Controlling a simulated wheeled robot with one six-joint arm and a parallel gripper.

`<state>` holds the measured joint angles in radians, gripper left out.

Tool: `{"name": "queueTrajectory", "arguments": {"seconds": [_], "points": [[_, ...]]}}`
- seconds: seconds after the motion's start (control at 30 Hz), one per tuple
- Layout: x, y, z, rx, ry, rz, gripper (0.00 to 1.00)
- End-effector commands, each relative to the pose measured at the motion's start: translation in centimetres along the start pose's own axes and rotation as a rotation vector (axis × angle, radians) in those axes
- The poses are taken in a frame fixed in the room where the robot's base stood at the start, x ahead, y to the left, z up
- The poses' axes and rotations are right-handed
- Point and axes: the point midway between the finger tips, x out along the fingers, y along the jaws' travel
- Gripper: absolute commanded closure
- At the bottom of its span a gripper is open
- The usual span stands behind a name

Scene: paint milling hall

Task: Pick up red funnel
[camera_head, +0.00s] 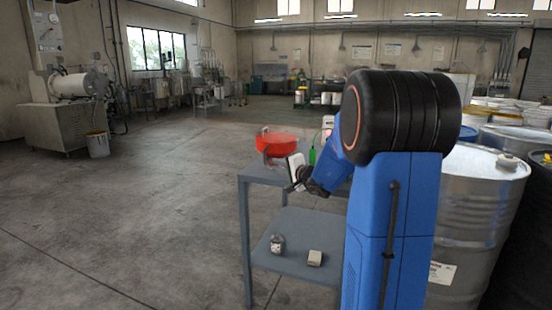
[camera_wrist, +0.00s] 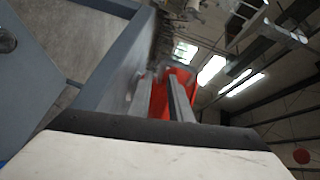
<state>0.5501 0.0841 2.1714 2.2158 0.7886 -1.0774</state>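The red funnel (camera_head: 282,143) is at the far end of the grey table, wide and bowl-like in the head view. My gripper (camera_wrist: 160,95) reaches it from the near side, its pale body (camera_head: 296,167) just in front of the funnel. In the wrist view the two grey fingers stand apart. Red of the funnel (camera_wrist: 183,76) shows in the gap between them and beyond the right finger. I cannot tell whether both fingers press on it. The funnel's underside is mostly hidden by my gripper.
The grey table (camera_head: 245,178) has a lower shelf (camera_head: 290,235) with two small objects on it. A green bottle (camera_head: 312,156) stands close to the funnel's right. A steel drum (camera_head: 480,215) stands right of my arm. The floor to the left is open.

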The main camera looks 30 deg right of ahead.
Motion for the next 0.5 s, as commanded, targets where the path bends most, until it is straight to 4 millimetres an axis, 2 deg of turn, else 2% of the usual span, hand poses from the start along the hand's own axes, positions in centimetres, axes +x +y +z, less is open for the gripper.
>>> {"name": "queueTrajectory", "arguments": {"seconds": [0.3,0.5], "points": [[4.0,-0.2,-0.1,0.001,-0.002,0.000,0.81],[4.7,-0.2,-0.1,0.001,-0.001,0.001,0.81]]}}
